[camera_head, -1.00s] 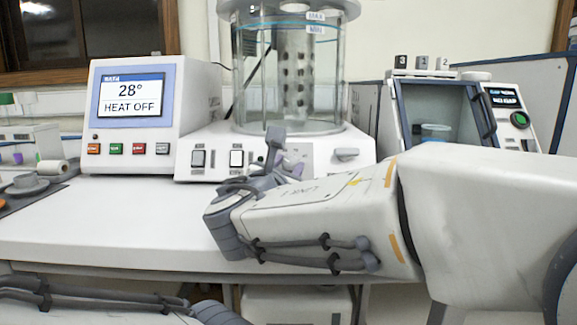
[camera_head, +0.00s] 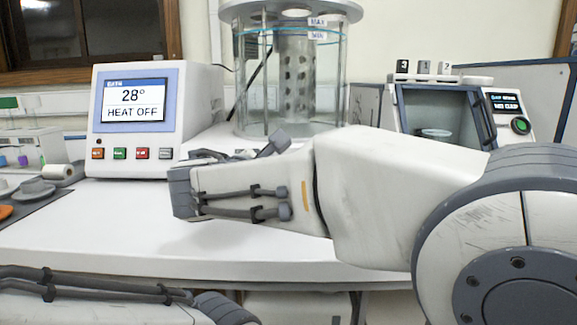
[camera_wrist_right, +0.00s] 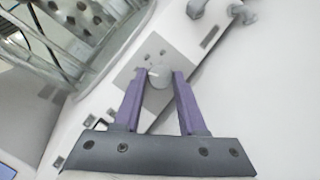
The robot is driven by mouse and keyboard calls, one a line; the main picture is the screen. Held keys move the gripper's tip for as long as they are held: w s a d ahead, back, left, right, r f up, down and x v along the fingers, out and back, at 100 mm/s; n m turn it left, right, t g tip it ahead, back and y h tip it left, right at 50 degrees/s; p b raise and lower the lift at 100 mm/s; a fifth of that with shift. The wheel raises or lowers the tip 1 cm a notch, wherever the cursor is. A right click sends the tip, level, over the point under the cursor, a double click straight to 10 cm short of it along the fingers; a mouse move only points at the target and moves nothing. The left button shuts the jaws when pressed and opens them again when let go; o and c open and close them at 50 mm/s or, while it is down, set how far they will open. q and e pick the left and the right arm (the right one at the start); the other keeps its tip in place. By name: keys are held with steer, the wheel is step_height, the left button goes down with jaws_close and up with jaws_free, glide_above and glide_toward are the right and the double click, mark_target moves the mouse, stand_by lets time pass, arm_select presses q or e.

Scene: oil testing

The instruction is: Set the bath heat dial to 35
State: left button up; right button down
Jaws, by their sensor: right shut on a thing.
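The bath's round grey dial (camera_wrist_right: 158,77) sits on the front panel in the right wrist view. A pale mark shows on its face. My right gripper (camera_wrist_right: 155,80) has its two purple fingers shut on the dial, one on each side. In the head view my right forearm hides the dial and these fingers. The bath's glass vessel (camera_head: 250,85) stands behind my forearm. The bath display (camera_head: 133,102) at the left reads 28° and HEAT OFF. My left arm shows at the bottom left of the head view, but its gripper is out of view.
Coloured buttons (camera_head: 119,153) line the display unit's lower front. A white cabinet with a dark-framed door (camera_head: 440,110) stands at the right. A paper roll (camera_head: 60,171) lies at the left. The front of the white bench (camera_head: 200,245) is clear.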

steer(key=shift+m, duration=0.3)
steer(key=shift+c, duration=2.4)
jaws_free()
steer(key=p+v, duration=0.2)
steer(key=v, duration=0.7)
steer(key=shift+s+a+r, duration=0.1)
steer(key=shift+a+r, duration=0.05)
steer(key=shift+s+a+p, duration=0.25)
steer(key=shift+s+p, duration=0.05)
steer(key=shift+s, duration=0.3)
steer(key=shift+r, duration=0.1)
